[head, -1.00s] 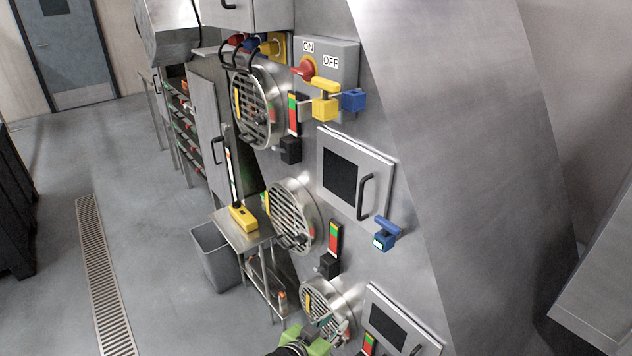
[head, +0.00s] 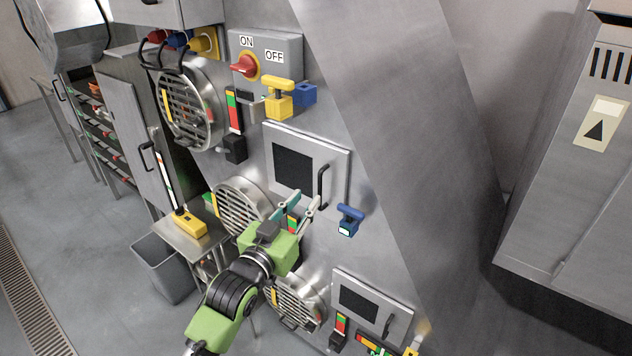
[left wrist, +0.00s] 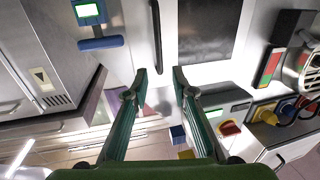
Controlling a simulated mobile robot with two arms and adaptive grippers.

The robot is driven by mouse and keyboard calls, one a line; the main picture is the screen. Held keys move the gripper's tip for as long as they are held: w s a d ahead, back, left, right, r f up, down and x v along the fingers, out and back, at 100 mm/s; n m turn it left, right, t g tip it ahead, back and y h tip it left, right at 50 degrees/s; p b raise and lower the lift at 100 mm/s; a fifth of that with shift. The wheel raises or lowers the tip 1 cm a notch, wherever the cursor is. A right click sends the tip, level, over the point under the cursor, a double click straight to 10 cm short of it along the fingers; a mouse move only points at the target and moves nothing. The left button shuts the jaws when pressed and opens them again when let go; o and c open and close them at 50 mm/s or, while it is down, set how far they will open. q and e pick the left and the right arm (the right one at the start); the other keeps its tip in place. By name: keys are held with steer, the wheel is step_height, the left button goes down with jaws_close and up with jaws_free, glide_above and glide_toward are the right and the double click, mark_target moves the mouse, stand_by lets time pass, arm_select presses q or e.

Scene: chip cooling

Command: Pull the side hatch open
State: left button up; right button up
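The side hatch (head: 272,141) is a metal door with a dark window on the slanted machine wall, and it looks shut. Its black handle (head: 324,187) is on the door's right side in the head view. My left gripper (head: 298,201) is open and empty, with its fingers pointing at the wall near the handle. In the left wrist view the same gripper (left wrist: 160,76) has its fingertips apart, with one end of the handle (left wrist: 156,38) lined up between them. I cannot tell whether they touch it. My right gripper is not in view.
A blue lock (head: 349,219) sits right of the hatch, close to the handle. A second, smaller hatch (head: 396,338) is lower down. A yellow lock (head: 279,104) and red switch (head: 244,67) are above. A small metal table (head: 183,243) stands at the left.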

mark_target(319, 183)
arm_select(q)
steer(key=p+x, duration=0.1)
steer(key=x, duration=0.6)
steer(key=shift+d, duration=0.1)
steer(key=shift+w, duration=0.1)
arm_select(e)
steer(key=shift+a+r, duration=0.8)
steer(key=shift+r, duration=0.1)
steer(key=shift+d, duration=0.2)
arm_select(q)
jaws_close()
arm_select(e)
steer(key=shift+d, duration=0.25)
